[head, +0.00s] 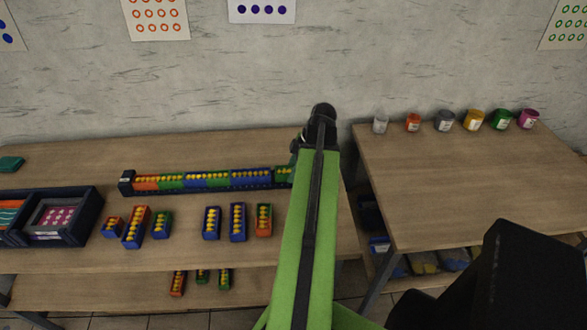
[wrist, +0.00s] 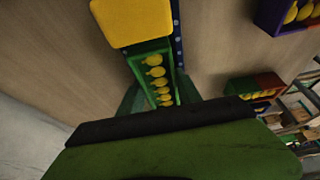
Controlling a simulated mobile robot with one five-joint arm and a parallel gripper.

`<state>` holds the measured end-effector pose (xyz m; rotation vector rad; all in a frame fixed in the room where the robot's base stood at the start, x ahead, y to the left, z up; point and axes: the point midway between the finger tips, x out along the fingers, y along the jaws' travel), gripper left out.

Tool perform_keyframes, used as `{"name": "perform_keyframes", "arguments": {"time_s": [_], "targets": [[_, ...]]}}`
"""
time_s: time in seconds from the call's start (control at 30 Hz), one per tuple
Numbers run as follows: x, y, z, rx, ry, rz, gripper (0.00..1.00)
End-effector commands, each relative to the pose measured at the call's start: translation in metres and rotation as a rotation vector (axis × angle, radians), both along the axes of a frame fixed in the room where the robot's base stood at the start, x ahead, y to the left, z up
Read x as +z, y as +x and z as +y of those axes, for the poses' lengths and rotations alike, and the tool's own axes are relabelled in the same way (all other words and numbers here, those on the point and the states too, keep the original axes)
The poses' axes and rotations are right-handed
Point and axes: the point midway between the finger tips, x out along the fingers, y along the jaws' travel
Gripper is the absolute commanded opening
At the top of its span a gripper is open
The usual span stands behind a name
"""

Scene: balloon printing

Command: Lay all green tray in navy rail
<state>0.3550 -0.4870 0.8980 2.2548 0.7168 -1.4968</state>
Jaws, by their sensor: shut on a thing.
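My gripper (wrist: 158,92) is shut on a green tray (wrist: 161,76) with a row of yellow pieces, seen between the fingers in the wrist view. In the head view my arm hides the gripper; the green tray's end (head: 284,174) shows left of the arm, at the rail's right end. I cannot tell whether it rests in the rail. The navy rail (head: 127,184) lies along the back of the left table, holding orange, green and blue trays.
Blue and orange trays (head: 238,222) stand in the front row. A navy divided box (head: 78,238) is at the left. Paint jars (head: 445,121) line the back of the right table, otherwise clear. A flat yellow shape (wrist: 130,20) is close in the wrist view.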

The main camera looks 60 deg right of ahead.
Motion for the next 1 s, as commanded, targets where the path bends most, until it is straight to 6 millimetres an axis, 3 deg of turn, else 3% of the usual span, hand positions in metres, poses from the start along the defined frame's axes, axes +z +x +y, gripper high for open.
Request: {"name": "perform_keyframes", "arguments": {"time_s": [0.17, 0.2, 0.37, 0.57, 1.0], "targets": [[-0.002, -0.002, 0.001, 0.003, 0.000, 0.009, 0.00], [-0.002, -0.002, 0.001, 0.003, 0.000, 0.009, 0.45], [-0.002, -0.003, 0.001, 0.004, 0.000, 0.011, 0.66], [0.026, -0.009, -0.004, 0.001, 0.000, 0.010, 0.66], [0.127, -0.039, -0.027, 0.000, -0.001, 0.003, 0.66]]}}
